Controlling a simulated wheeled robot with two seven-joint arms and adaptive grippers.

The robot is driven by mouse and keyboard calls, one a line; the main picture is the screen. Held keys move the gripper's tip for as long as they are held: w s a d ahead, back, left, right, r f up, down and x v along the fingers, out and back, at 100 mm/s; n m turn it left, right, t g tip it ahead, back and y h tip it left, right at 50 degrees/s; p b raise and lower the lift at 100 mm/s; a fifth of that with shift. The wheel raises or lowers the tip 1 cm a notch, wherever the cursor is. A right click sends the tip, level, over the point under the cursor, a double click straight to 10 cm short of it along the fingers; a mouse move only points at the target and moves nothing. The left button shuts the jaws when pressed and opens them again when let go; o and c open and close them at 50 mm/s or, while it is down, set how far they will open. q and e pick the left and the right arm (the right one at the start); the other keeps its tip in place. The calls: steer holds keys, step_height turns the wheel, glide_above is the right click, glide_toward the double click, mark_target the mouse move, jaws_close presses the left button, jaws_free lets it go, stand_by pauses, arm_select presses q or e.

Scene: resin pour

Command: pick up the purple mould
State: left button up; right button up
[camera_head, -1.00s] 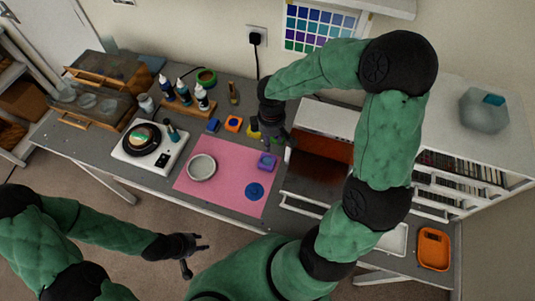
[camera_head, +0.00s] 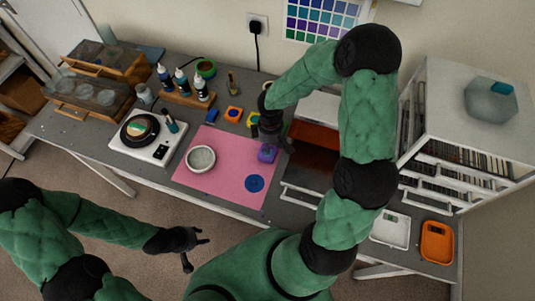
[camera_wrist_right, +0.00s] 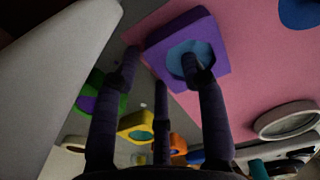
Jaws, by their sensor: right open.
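The purple mould (camera_head: 267,155) sits near the upper right edge of the pink mat (camera_head: 226,191). It is a square block with a round blue centre, seen up close in the right wrist view (camera_wrist_right: 216,62). My right gripper (camera_head: 270,138) is open just above and beside the mould, its fingers partly hiding it in the head view. In the right wrist view one finger overlaps the mould's blue centre; I cannot tell whether it touches. My left gripper (camera_head: 194,246) hangs in front of the table, away from the objects; its fingers look spread and empty.
A yellow mould (camera_head: 253,119) and an orange mould (camera_head: 234,114) lie behind the mat. A round grey dish (camera_head: 200,158) and a blue disc (camera_head: 254,183) lie on the mat. A white-edged box with a dark red interior (camera_head: 312,150) stands close at the right.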

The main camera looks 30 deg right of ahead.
steer(key=shift+r, duration=0.1)
jaws_close()
